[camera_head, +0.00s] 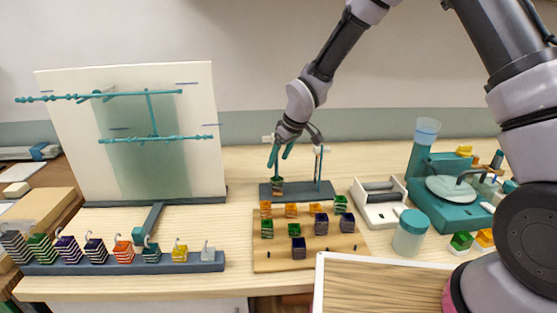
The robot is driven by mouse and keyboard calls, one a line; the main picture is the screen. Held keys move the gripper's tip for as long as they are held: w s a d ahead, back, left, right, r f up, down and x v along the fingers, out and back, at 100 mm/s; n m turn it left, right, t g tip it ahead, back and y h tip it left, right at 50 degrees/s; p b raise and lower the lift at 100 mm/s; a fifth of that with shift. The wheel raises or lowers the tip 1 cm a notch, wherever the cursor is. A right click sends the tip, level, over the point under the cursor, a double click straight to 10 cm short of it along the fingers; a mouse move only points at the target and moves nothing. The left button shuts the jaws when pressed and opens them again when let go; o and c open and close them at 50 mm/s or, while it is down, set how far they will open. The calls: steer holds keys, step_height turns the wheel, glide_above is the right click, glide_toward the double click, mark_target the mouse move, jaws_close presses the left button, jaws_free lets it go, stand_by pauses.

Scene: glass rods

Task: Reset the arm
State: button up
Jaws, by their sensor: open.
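My gripper (281,154) hangs from the arm near the middle of the picture, its teal fingers pointing down and spread apart. Below the fingers, a small dark striped block (277,186) is on or above a dark base (297,191) with thin upright posts. I cannot tell whether the fingers touch this block. My arm comes in from the upper right and bends down to the gripper.
A wooden board (275,256) with several coloured blocks lies in front of the gripper. A white panel (75,150) with teal rods stands left, behind a rack (130,267) of hooked weights. A jar (410,233) and a teal device (432,206) stand right.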

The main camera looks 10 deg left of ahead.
steer(key=s+d+r+m+t+h, duration=0.15)
steer(key=d+r+m, duration=0.25)
steer(key=d+r, duration=0.8)
steer(key=s+d+r+m+t+h, duration=0.1)
steer(key=s+d+r+m, duration=0.2)
steer(key=d+r, duration=0.95)
steer(key=s+d+r+m+t, duration=0.1)
steer(key=s+d+r+m, duration=0.2)
steer(key=s+d, duration=0.3)
steer(key=s+d+r+m+t, duration=0.1)
steer(key=s+d+r+m, duration=0.3)
steer(key=s, duration=0.5)
steer(key=d+m, duration=0.2)
steer(key=d, duration=0.1)
steer(key=shift+s+r+y, duration=0.2)
steer(key=shift+s+y, duration=0.15)
steer(key=shift+t, duration=0.25)
